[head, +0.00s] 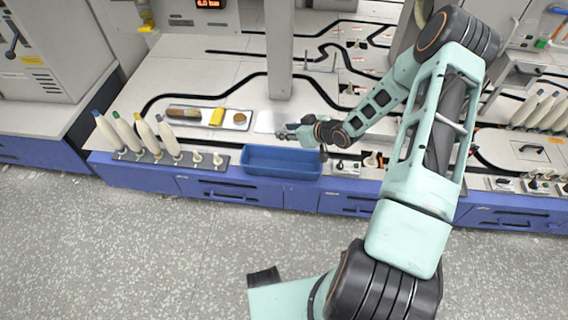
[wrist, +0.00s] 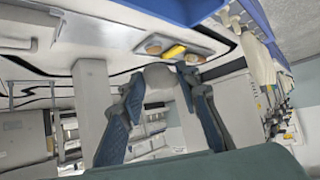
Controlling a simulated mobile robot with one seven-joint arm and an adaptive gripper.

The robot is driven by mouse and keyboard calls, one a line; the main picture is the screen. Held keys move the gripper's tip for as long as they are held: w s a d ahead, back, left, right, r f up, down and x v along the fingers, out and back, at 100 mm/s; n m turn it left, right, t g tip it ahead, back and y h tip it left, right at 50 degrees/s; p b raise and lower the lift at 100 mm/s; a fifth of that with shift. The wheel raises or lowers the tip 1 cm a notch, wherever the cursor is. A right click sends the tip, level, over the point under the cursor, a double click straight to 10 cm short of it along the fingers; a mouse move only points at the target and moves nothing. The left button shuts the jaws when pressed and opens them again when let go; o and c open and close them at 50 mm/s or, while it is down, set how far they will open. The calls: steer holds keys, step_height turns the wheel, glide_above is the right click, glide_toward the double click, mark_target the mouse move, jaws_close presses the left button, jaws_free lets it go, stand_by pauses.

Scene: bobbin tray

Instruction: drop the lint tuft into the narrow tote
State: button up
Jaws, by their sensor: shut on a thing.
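My gripper (head: 284,131) is over the bench, just behind the blue narrow tote (head: 284,163) in the head view. In the wrist view its two blue fingers (wrist: 158,86) are closed on a pale grey rounded thing, which looks like the lint tuft (wrist: 160,74). The fingertips sit at its two sides. In the head view the tuft cannot be told clearly from the pale surface by the fingertips. The tote is open at the top and lies along the bench's front edge. The part of its floor that shows looks empty.
A shallow tray (head: 198,125) with a yellow block (head: 217,116) and brown items lies left of my gripper. A rack (head: 150,156) with several upright bobbins stands left of the tote. A grey column (head: 279,50) rises behind. Small fixtures (head: 346,168) sit right of the tote.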

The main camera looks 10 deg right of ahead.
step_height(320, 180, down, 7)
steer(key=b, duration=0.4)
steer(key=shift+b, duration=0.3)
steer(key=shift+s+r, duration=0.1)
steer(key=shift+r, duration=0.05)
steer(key=o, duration=0.7)
steer(key=shift+o, duration=0.2)
steer(key=v, duration=1.2)
steer(key=shift+d, duration=0.1)
